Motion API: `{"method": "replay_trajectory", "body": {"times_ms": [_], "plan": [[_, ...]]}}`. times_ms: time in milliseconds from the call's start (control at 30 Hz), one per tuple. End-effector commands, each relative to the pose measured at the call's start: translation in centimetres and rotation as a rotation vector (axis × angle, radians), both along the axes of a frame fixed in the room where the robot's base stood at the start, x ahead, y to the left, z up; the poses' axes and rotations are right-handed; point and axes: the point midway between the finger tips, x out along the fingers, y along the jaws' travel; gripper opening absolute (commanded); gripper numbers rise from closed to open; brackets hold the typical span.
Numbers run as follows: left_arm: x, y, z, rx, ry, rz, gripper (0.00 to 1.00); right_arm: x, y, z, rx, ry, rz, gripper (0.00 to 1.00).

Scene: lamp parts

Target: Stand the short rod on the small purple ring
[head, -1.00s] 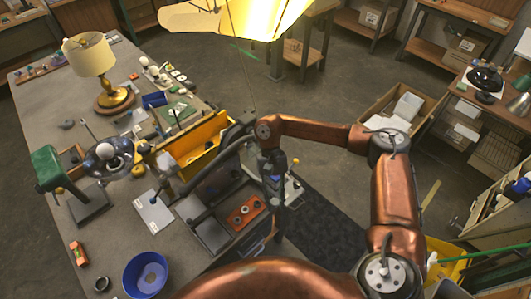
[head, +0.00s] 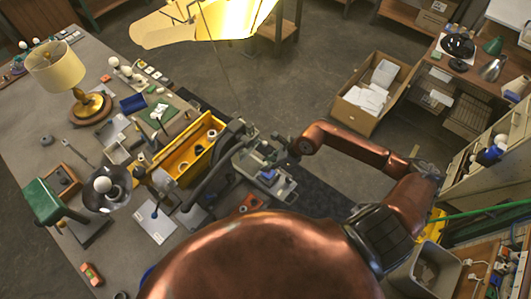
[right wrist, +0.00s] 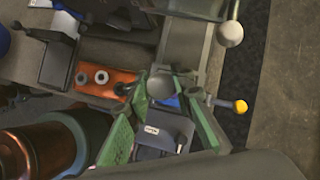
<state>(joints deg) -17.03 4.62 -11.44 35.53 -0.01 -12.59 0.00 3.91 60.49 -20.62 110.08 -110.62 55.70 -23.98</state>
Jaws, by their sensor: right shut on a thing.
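My right gripper (right wrist: 165,98) has green fingers and shows from above in the right wrist view. It is shut on a small grey round-ended piece (right wrist: 160,84), which looks like the short rod seen nearly end-on. In the head view the right gripper (head: 270,170) is small and over a grey tray (head: 286,190) at the bench edge. A blue patch (right wrist: 171,101) lies behind the fingertips; I cannot tell whether it is the small purple ring. I cannot make out that ring elsewhere. My left gripper is not in view.
An orange block (right wrist: 110,74) with ring-topped holes sits left of the fingers. A grey box with a label (right wrist: 152,131) lies below them. A yellow-knobbed lever (right wrist: 240,106) is at the right. A yellow bin (head: 186,152) and a dark curved arm stand beside the tray.

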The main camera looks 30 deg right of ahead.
Motion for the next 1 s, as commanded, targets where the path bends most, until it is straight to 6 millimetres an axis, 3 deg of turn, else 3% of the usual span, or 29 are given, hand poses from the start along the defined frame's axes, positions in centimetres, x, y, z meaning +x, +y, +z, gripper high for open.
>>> {"method": "replay_trajectory", "body": {"times_ms": [267,700,1000], "plan": [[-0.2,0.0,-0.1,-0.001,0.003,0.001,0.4,0.1,-0.6,-0.2,0.002,0.003,-0.068,0.0],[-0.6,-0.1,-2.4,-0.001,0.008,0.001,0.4,0.0,-0.7,-4.0,0.001,0.004,-0.067,0.0],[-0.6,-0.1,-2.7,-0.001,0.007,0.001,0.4,0.0,-0.8,-4.7,0.001,0.004,-0.068,0.0]]}}
